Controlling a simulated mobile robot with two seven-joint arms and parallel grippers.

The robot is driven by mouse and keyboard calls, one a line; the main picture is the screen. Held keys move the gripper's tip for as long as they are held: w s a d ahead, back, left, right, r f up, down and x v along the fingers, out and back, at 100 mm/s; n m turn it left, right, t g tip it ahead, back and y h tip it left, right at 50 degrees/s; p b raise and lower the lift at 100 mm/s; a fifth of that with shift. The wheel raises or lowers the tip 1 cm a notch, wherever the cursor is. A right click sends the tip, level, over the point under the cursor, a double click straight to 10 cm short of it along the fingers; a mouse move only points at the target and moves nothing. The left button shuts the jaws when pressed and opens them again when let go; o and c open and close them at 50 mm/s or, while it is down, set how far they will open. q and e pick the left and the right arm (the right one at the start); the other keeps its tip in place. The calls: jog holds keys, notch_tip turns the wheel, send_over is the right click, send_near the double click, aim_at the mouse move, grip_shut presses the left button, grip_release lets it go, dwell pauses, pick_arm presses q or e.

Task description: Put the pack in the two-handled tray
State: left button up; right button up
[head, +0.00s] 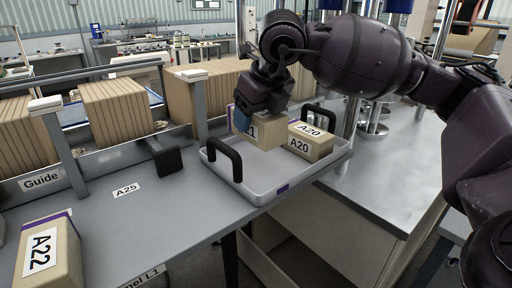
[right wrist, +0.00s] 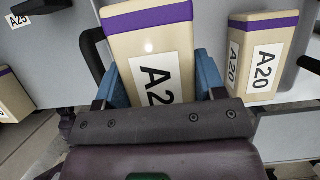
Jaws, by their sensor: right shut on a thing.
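My right gripper (head: 243,118) has its blue fingers shut on a tan pack (head: 268,132), which has a purple band and a white label ending in 1. The right wrist view shows this pack (right wrist: 152,38) between the two fingers (right wrist: 163,80), its label partly hidden. The two-handled tray (head: 262,192) is light grey with black handles at its left and far right. The held pack is over the tray's inside; I cannot tell whether it touches the floor. My left gripper is not in view.
Another pack, A20 (head: 312,146), stands in the tray right of the held one. Pack A22 (head: 50,255) stands at the front left of the bench. A guide rail with rows of tan cartons (head: 117,108) runs behind. The bench around label A25 (head: 127,190) is clear.

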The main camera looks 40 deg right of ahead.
aim_at(268, 115)
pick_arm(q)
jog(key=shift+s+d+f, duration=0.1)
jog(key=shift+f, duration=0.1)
pick_arm(e)
jog(key=shift+f, duration=3.45)
pick_arm(q)
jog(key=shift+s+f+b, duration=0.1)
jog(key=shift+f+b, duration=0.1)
jog(key=shift+b, duration=0.1)
pick_arm(e)
jog(key=shift+f, duration=0.25)
jog(key=o, duration=1.2)
jog(key=shift+c, duration=0.2)
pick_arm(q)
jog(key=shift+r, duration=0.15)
pick_arm(e)
jog(key=shift+r, duration=0.1)
jog(key=shift+r, duration=0.35)
jog(key=p+v, duration=0.1)
jog(key=v, duration=0.9)
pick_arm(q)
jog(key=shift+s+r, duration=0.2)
pick_arm(e)
jog(key=shift+v, duration=0.85)
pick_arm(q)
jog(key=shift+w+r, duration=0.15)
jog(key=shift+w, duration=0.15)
pick_arm(e)
jog(key=shift+f, duration=0.1)
